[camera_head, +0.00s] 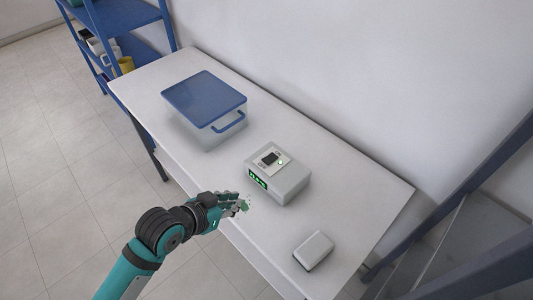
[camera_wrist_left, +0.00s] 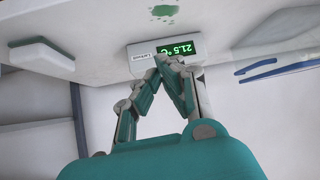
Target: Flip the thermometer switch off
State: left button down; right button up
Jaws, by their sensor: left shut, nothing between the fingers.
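The thermometer (camera_head: 291,187) is a light grey box on the white table. Its front has a green lit display (camera_head: 257,180), which reads 21.5 °C in the left wrist view (camera_wrist_left: 175,49). My left gripper (camera_head: 243,203) is shut and empty, in front of the display side, lower than the top plate. In the left wrist view its fingertips (camera_wrist_left: 166,62) meet just before the front face; contact cannot be told. The switch is hidden in that view. My right gripper is not in view.
A clear box with a blue lid (camera_head: 204,97) and blue handle stands behind and left of the thermometer. A small white box (camera_head: 314,250) lies at the right. A blue shelf (camera_head: 122,17) stands at the far left, and a wall runs behind the table (camera_head: 345,180).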

pick_arm(q)
jog(key=w+d+r+m+t+h, duration=0.1)
jog(key=w+d+r+m+h, duration=0.1)
jog(key=w+r, duration=0.4)
jog(key=w+h, duration=0.1)
jog(key=w, duration=0.2)
jog(key=shift+r+t+h, duration=0.3)
jog(key=shift+r, duration=0.05)
jog(key=p, duration=0.2)
send_over(270, 158)
jog(key=s+a, duration=0.1)
jog(key=s, duration=0.1)
notch_tip(270, 158, down, 3)
jog(key=shift+f, duration=0.1)
notch_tip(270, 158, down, 4)
jog(key=shift+r, duration=0.25)
jog(key=shift+s+f, duration=0.1)
jog(key=shift+f, duration=0.35)
